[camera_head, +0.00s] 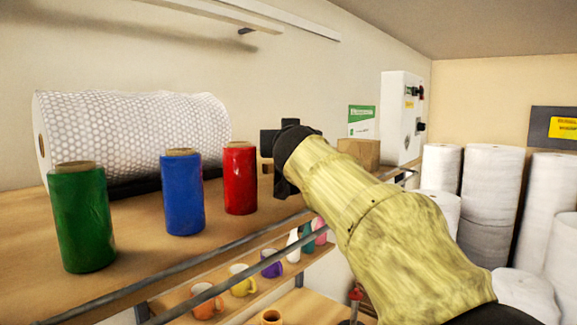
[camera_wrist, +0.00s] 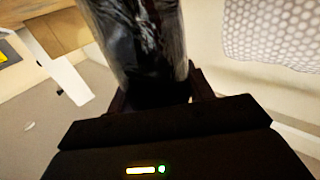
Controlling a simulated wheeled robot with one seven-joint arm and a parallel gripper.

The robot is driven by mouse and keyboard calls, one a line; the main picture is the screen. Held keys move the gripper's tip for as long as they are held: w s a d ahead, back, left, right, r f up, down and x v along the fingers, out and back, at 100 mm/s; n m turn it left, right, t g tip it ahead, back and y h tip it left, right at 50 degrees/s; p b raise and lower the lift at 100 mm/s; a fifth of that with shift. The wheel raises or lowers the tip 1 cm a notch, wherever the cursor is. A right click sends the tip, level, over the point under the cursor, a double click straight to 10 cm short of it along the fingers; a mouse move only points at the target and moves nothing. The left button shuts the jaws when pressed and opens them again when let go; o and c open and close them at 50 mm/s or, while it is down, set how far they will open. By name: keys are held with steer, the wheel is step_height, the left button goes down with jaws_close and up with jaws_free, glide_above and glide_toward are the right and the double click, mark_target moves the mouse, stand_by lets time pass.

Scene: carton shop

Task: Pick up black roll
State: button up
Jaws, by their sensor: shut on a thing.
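The black roll (camera_wrist: 138,38), glossy and dark, fills the upper middle of the wrist view between the two fingers of my gripper (camera_wrist: 160,92). The gripper is shut on it, and the roll's top end is cut off by the frame edge. In the head view my gripper (camera_head: 282,165) is at the shelf, right of the red roll. There the black roll is largely hidden behind or merged with the dark gripper, so I cannot make out its outline or whether it touches the shelf.
Green (camera_head: 80,220), blue (camera_head: 182,195) and red (camera_head: 240,180) rolls stand upright on the wooden shelf (camera_head: 140,245). A large bubble-wrap roll (camera_head: 135,125) lies behind them. A small carton (camera_head: 360,151) is right of my gripper. Mugs (camera_head: 243,280) stand on a lower shelf.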

steer(key=shift+r, duration=0.1)
step_height(320, 180, up, 10)
steer(key=p, duration=0.4)
steer(key=shift+w, duration=0.1)
stand_by(0.7)
